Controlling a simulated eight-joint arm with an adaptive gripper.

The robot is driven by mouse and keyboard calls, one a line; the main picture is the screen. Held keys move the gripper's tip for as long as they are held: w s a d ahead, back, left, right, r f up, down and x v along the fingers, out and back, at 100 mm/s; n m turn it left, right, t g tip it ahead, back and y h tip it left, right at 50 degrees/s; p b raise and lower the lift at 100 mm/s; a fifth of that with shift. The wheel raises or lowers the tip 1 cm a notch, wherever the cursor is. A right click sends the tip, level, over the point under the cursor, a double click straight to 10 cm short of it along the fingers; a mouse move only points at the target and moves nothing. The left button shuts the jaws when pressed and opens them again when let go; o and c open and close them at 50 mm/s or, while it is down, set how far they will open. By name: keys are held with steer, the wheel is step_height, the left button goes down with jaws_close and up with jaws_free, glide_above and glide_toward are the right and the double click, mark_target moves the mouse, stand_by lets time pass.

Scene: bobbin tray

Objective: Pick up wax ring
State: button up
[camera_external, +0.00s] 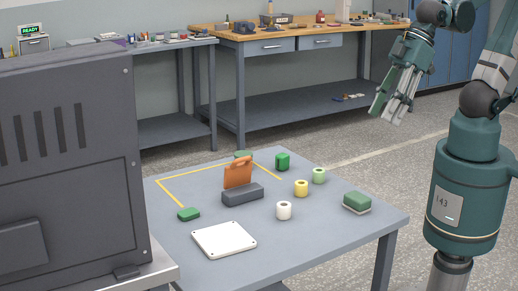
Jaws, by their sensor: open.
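No thing is clearly recognisable as a wax ring. Three short upright rolls with a hole in the top stand on the grey table (320,244): a white roll (284,211), a yellow roll (301,189) and a pale green roll (319,176). I cannot tell whether one of them is the wax ring. My gripper (388,110) is open and empty. It hangs in the air at the upper right, above and apart from the table.
A grey block (242,195) stands mid-table with an orange piece (238,174) upright at it. Around lie a green block (283,162), a small green piece (188,214), a green-and-white block (357,203) and a white plate (224,239). A dark cabinet (70,160) stands left.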

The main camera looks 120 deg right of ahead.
steer(key=w+d+f+m+g+h, duration=0.1)
steer(key=w+d+f+m+g, duration=0.25)
steer(key=d+f+m, duration=0.65)
steer(key=m+g+p, duration=0.1)
steer(key=m+g, duration=0.1)
steer(key=m, duration=0.1)
glide_above(319, 172)
steer(key=f, duration=0.7)
steer(key=shift+s+a+f, duration=0.3)
steer(key=shift+s+a, duration=0.05)
steer(key=shift+a, duration=0.05)
steer(key=shift+s+d+f+g, duration=0.3)
steer(key=shift+d+f, duration=0.15)
steer(key=shift+f, duration=0.15)
steer(key=shift+d+f, duration=0.15)
steer(key=shift+f, duration=1.1)
steer(key=shift+f+b, duration=0.1)
steer(key=shift+b, duration=0.2)
steer(key=shift+w+d+f+b, duration=0.15)
steer(key=shift+f+b, duration=0.35)
steer(key=shift+f, duration=0.75)
steer(key=shift+w+d+f+b, duration=0.15)
steer(key=shift+f+b, duration=0.35)
steer(key=shift+f, duration=0.75)
steer(key=shift+s, duration=0.1)
